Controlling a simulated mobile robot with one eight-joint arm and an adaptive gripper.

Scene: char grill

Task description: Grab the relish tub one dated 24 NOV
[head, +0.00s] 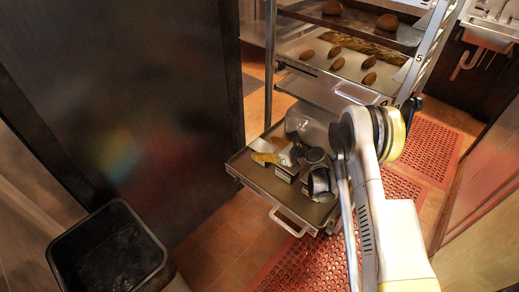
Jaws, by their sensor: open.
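My arm comes in from the lower right and bends over a low pulled-out tray (251,178) of a metal rack. My gripper (290,166) is small and dark over this tray, and its jaws are open. A yellow-orange item (264,158) and a pale item (285,154) are close to the fingers. I cannot tell whether either is a relish tub, or whether the fingers touch them. A clear rounded container (308,122) is at the tray's back. No date is readable.
Upper rack shelves (318,55) hold several brown rolls. A black bin (108,250) stands at lower left, beside a dark cabinet (130,90). Red perforated mats (430,150) cover part of the tiled floor. The tray's handle (290,222) sticks out in front. A sink (490,35) is at upper right.

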